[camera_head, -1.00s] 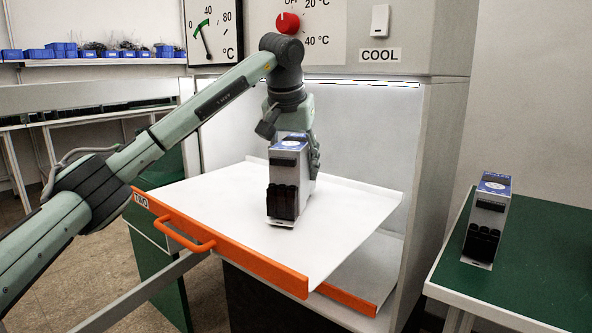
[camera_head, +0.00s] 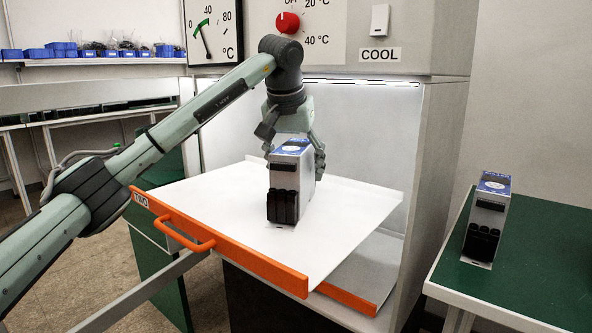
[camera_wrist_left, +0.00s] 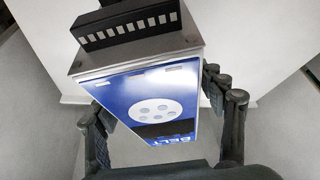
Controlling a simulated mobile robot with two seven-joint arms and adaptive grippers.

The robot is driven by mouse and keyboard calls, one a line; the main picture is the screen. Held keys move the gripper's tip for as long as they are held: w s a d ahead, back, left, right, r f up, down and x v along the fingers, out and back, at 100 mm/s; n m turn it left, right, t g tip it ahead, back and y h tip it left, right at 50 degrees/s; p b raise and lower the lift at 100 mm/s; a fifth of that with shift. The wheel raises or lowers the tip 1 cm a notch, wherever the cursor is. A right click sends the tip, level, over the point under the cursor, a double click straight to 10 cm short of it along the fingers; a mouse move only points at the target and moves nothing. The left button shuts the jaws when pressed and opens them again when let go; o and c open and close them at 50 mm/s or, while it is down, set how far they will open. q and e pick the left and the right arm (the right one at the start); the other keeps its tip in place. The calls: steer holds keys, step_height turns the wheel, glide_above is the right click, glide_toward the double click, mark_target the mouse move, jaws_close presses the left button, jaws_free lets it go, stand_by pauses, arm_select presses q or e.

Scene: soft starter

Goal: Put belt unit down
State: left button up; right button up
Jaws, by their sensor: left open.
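The belt unit (camera_head: 290,183), a grey box with a blue top label and black terminals on its front, stands upright on the white drawer tray (camera_head: 230,205). In the left wrist view the belt unit (camera_wrist_left: 153,105) shows its blue label with the word BELT. My left gripper (camera_head: 294,150) is above and around the top of the unit, with its fingers open on either side. In the left wrist view the fingers of the left gripper (camera_wrist_left: 160,120) stand apart from the unit's sides. My right gripper is not in view.
The pulled-out tray has an orange front with a handle (camera_head: 185,232). A second, similar unit (camera_head: 487,220) stands on the green table (camera_head: 530,270) at the right. A cabinet (camera_head: 445,130) with a COOL label encloses the tray's back. The tray around the unit is clear.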

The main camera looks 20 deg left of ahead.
mark_target(290, 150)
arm_select(q)
steer(key=v, duration=1)
steer(key=shift+s+r, duration=0.2)
steer(key=shift+r, duration=0.15)
steer(key=shift+s+r, duration=0.15)
steer(key=shift+r, duration=0.2)
stand_by(0.4)
